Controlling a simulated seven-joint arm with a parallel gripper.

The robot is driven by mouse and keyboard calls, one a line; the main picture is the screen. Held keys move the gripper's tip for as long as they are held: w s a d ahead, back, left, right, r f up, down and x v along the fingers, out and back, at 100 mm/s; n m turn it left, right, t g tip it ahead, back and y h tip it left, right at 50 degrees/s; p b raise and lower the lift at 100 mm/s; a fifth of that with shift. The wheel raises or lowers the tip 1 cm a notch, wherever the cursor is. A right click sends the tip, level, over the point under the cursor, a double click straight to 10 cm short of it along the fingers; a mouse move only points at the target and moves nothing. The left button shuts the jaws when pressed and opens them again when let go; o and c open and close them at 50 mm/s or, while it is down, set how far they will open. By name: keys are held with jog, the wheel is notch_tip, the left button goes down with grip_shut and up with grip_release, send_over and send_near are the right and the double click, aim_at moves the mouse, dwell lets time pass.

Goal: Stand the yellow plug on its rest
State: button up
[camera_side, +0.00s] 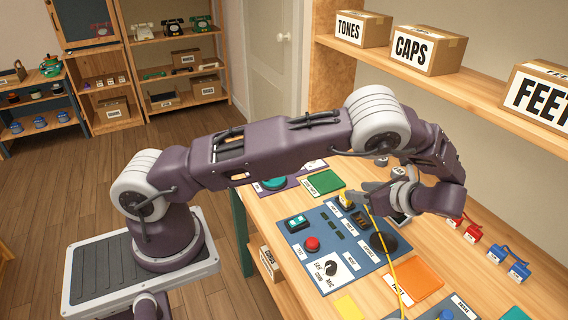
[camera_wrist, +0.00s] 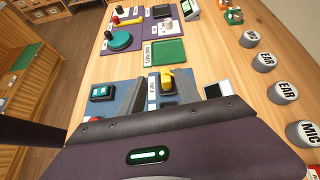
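The yellow plug (camera_side: 346,199) is at the back edge of the blue panel (camera_side: 310,222), right at my fingertips. In the wrist view the yellow plug (camera_wrist: 167,78) shows between the ends of my two grey fingers. My gripper (camera_side: 357,192) is low over the panel; in the wrist view its fingers (camera_wrist: 168,84) flank the plug on both sides. Whether they press on it is not clear. A yellow cord (camera_side: 390,258) runs from near my gripper toward the front of the table. The plug's lower end is hidden, and I cannot make out its rest for sure.
The blue panel bears a green switch (camera_side: 297,222), a red button (camera_side: 312,243), a black knob (camera_side: 331,268) and a dark round piece (camera_side: 383,242). An orange mat (camera_side: 414,279) lies in front. Red plugs (camera_side: 471,234) and blue plugs (camera_side: 518,270) stand at right. A shelf with boxes overhangs the back.

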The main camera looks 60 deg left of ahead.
jog(key=s+d+r+n+t+h, duration=0.2)
jog(key=s+r+n+h, duration=0.8)
jog(key=s+r, duration=1.1)
notch_tip(320, 180, up, 3)
jog(key=n+t, duration=0.1)
jog(key=n, duration=0.2)
jog(key=shift+s+d, duration=0.25)
jog(key=shift+o, duration=0.2)
jog(key=s+d+n+t+h, duration=0.1)
jog(key=s+d+n+t, duration=0.1)
jog(key=s, duration=0.5)
jog(key=shift+s+f+n+t, duration=0.25)
jog(key=shift+s+n+t, duration=0.15)
jog(key=shift+n, duration=0.4)
jog(key=shift+o, duration=0.3)
jog(key=shift+s+d+f, duration=0.15)
jog(key=shift+s+d, duration=0.05)
jog(key=shift+s, duration=0.05)
